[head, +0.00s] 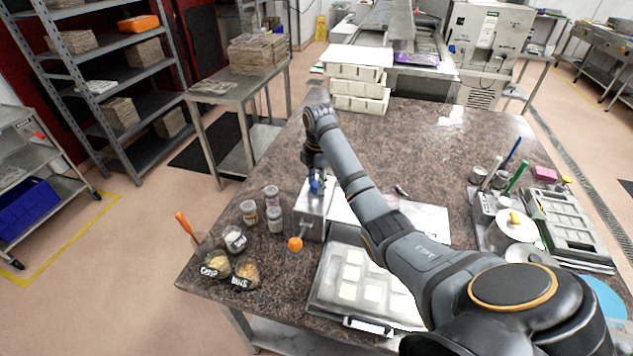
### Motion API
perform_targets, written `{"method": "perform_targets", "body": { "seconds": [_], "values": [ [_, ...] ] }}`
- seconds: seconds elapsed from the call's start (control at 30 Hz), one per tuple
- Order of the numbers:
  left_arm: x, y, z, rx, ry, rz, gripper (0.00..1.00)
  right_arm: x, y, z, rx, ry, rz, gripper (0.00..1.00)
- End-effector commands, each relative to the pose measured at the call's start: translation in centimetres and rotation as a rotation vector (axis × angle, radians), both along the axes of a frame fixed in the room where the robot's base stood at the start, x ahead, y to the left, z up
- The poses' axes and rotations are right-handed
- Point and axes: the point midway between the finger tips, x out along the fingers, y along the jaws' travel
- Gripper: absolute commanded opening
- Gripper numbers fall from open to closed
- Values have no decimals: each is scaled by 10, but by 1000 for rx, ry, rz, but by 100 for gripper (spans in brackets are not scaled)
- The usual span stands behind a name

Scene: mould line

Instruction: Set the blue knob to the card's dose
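The blue knob (315,186) shows as a small blue patch at the top of a metal box (312,222) on the brown speckled table. An orange ball-like knob (295,244) sticks out low at the front of the box. My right gripper (315,177) points down right at the blue knob, with its arm reaching in from the lower right. The fingers are dark and small, so I cannot tell whether they are closed on the knob. No dose card can be made out; my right arm hides part of the area beside the box. My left gripper is not in view.
Several jars (273,218) and bowls of powder stand left of the box, near the table edge. A tray with pale squares (362,277) lies in front. Stacked white moulds (358,88) stand at the back. A green mould tray (570,225) and pots are at the right.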

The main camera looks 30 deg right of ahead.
Motion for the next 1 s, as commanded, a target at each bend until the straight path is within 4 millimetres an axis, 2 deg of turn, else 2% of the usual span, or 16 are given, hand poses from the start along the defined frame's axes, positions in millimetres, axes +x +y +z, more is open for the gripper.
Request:
{"method": "perform_targets", "body": {
  "seconds": [0.03, 0.2, 0.37, 0.57, 1.0],
  "values": [
    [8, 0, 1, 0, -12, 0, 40, 0, 0, 0, 0, -1, 0, 26],
    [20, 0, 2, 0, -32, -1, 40, 0, 0, 0, 0, -2, 0, 4],
    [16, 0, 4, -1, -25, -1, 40, 1, 0, 2, -1, -3, 10, 4],
    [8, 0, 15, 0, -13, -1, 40, 0, 0, 4, 0, -2, 82, 4],
    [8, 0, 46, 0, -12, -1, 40, 0, -1, 4, 0, -3, 378, 4]
  ]
}}
